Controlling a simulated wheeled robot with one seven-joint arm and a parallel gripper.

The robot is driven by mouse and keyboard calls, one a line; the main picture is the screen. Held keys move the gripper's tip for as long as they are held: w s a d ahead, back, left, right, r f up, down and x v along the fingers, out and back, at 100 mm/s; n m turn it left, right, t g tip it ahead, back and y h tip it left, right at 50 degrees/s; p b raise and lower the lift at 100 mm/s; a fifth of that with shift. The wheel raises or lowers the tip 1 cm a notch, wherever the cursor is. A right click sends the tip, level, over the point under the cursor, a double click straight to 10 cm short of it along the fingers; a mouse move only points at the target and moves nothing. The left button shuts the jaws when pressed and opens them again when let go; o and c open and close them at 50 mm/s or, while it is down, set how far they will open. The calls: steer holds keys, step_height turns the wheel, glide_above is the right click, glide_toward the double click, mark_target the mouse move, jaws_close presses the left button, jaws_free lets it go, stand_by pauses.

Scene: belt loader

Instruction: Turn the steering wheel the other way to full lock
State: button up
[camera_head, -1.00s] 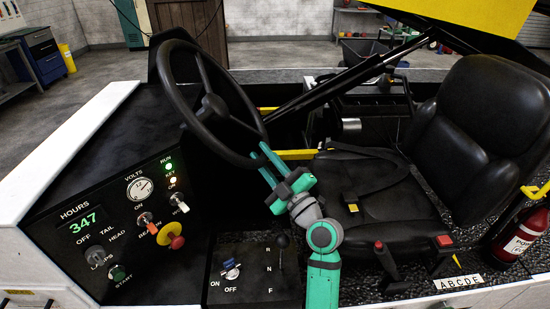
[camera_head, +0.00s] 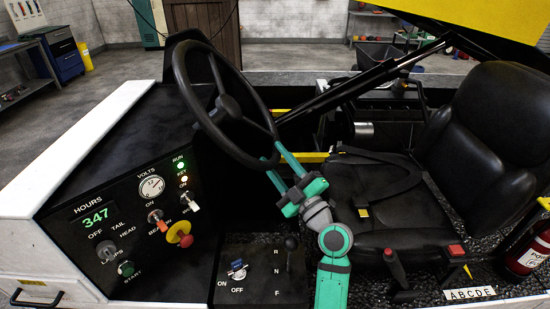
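The black steering wheel (camera_head: 181,75) stands tilted on the left of the cab, with its hub (camera_head: 228,107) and spokes in view. My gripper (camera_head: 271,156), with teal fingers, is at the lower right part of the wheel's rim. The fingers are apart, with a gap between them. One fingertip overlaps the rim in the picture; I cannot tell whether it touches. The far side of the fingertips is partly hidden by the rim.
The control panel (camera_head: 120,215) with lamps, switches and a red button (camera_head: 186,241) is left of my arm. A black gear lever (camera_head: 290,245) stands close left of it. The black seat (camera_head: 390,205) is to the right. A yellow bar (camera_head: 312,157) runs behind the gripper.

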steer(key=v, duration=1)
steer(key=shift+s, duration=0.15)
steer(key=shift+a, duration=0.1)
steer(key=shift+w+a+r+m+t+h, duration=0.2)
steer(key=shift+a+r+m+h, duration=0.25)
steer(key=shift+a+r+h, duration=0.25)
steer(key=shift+w+a+r+m+t+h, duration=0.2)
steer(key=shift+a+r+m+h, duration=0.3)
steer(key=shift+a+h, duration=0.25)
steer(key=x, duration=1)
steer(key=shift+w+a+r, duration=0.15)
steer(key=shift+w, duration=0.15)
